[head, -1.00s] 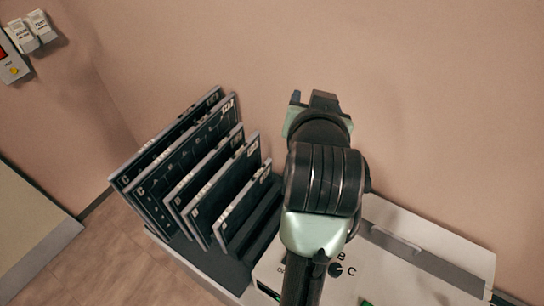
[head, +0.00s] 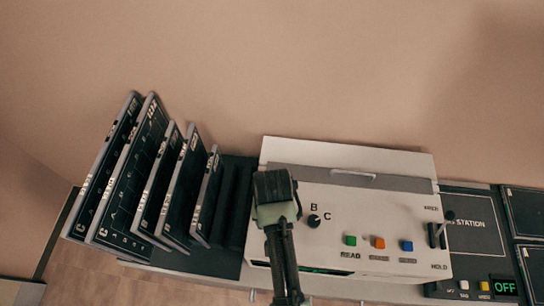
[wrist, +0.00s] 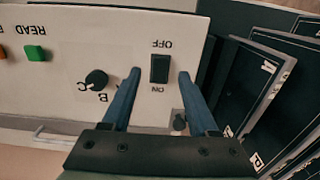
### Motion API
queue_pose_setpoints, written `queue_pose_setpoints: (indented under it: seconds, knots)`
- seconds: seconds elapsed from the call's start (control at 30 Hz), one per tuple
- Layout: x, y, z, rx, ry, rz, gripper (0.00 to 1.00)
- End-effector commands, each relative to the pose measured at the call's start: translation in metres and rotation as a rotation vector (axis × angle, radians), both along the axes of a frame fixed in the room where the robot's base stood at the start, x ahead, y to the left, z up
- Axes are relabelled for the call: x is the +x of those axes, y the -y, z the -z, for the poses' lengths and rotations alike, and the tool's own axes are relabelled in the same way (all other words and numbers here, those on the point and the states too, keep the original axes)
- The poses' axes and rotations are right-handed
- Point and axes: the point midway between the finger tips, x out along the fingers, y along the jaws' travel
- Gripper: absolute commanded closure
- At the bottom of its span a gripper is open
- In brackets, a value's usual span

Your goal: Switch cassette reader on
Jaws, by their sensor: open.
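The cassette reader (head: 330,232) is a white sloped panel; it also shows in the wrist view (wrist: 110,40). Its black rocker switch (wrist: 159,68) has OFF printed on one side and ON on the other. I cannot tell which side is pressed. My gripper (wrist: 160,75) is open, with one blue finger on each side of the switch and nothing held. I cannot tell whether the fingers touch the panel. In the head view my arm hides the switch and the fingertips.
A black knob marked B and C (wrist: 97,79) sits beside one finger, and a green READ button (head: 350,240) lies further along. Several dark cassettes (head: 125,180) stand in a rack beside the reader. A lever (head: 437,235) and a panel reading OFF (head: 505,287) are at right.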

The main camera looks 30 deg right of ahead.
Motion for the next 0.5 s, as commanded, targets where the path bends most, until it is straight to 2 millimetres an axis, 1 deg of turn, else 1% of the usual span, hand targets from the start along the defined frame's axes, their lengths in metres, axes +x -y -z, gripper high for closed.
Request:
queue_pose_setpoints:
  seconds: [0.1,0.2,0.3,0.5]
  knots:
    - [-0.001,0.0,0.02,0.001,-0.003,0.0,0.4]
    - [0.0,0.0,0.032,0.001,-0.001,0.0,0.4]
    - [0.001,0.0,0.039,0.0,0.001,-0.001,0.4]
    - [0.001,0.0,0.045,0.0,0.002,-0.001,0.4]
